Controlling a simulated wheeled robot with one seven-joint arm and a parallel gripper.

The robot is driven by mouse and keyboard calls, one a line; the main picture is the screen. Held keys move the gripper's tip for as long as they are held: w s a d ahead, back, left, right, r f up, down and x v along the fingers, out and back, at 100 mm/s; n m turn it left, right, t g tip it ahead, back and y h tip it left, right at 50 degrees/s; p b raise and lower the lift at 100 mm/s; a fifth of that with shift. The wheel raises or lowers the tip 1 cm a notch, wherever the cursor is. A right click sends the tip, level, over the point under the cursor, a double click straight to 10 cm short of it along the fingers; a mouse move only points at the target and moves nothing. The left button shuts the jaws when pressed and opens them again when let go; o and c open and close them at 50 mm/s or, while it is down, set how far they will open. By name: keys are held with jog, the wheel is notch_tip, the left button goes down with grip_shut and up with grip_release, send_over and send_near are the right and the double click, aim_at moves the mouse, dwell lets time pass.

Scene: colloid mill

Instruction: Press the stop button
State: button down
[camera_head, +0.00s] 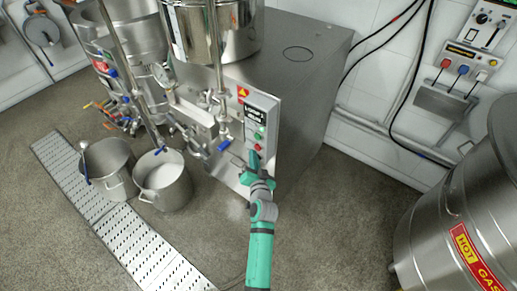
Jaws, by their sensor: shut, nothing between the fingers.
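My green and grey arm rises from the bottom of the picture to just below the panel. My gripper (240,164) is small in view, shut and empty, just below and left of the red button. I cannot tell whether it touches the housing.
Two steel pots, one empty (106,165) and one with white contents (162,180), stand on the floor at left. A perforated drain strip (128,243) runs beside them. Pipes and valves crowd the mill's front. A large steel tank (465,205) stands at right, with clear floor between.

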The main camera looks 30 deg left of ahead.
jog(key=shift+s+a, duration=0.2)
jog(key=shift+w+d, duration=0.1)
jog(key=shift+w, duration=0.05)
dwell(0.4)
jog(key=shift+w, duration=0.5)
dwell(0.4)
jog(key=shift+w, duration=0.4)
dwell(0.5)
jog(key=shift+s, duration=0.95)
